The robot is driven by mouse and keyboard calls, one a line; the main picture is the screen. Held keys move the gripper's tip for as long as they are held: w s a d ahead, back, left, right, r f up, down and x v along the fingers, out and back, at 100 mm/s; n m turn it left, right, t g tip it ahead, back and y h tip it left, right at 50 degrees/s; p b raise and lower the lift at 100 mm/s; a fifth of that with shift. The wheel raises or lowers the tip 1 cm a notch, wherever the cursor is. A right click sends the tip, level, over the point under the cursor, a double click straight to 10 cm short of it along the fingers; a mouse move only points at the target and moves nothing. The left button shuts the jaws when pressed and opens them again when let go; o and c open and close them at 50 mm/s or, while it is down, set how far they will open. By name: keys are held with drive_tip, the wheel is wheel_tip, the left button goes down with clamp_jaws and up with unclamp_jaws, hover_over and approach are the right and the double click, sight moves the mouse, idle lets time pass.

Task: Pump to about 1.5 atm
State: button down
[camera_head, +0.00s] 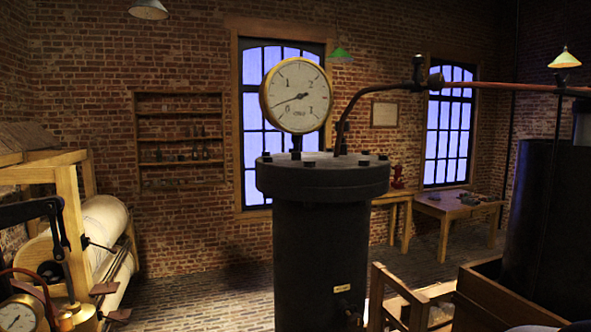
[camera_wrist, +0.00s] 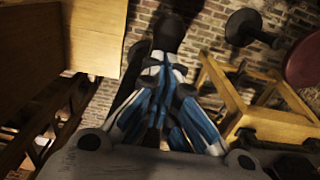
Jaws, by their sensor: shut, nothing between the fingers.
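A dark upright pressure vessel (camera_head: 320,240) with a bolted lid stands mid-view in the head view. On its lid sits a round brass-rimmed gauge (camera_head: 296,95); its needle points left and slightly down, near the low end of the scale. At the lower left is a black lever linkage (camera_head: 50,212) above a brass cylinder (camera_head: 80,318). Beside it is a second gauge (camera_head: 20,314), cut off by the frame and not readable. My gripper (camera_wrist: 170,42), with blue and white fingers, is shut and empty in the wrist view. I cannot make it out in the head view.
A wooden frame with pale rollers (camera_head: 105,225) stands at the left. A copper pipe (camera_head: 505,87) runs right above a large dark cylinder (camera_head: 555,215) and a wooden box (camera_head: 500,290). Tables (camera_head: 455,205) stand at the back. Brick floor (camera_head: 200,295) left of the vessel is clear.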

wheel_tip(320, 180, down, 12)
drive_tip(key=b, duration=0.9)
wheel_tip(320, 180, up, 15)
drive_tip(key=p, duration=1.2)
drive_tip(key=shift+p, duration=0.4)
drive_tip(key=shift+f, duration=0.2)
wheel_tip(320, 180, down, 15)
drive_tip(key=b, duration=1.2)
wheel_tip(320, 180, up, 15)
drive_tip(key=p, duration=1.2)
drive_tip(key=shift+r, duration=0.2)
drive_tip(key=shift+f, duration=0.15)
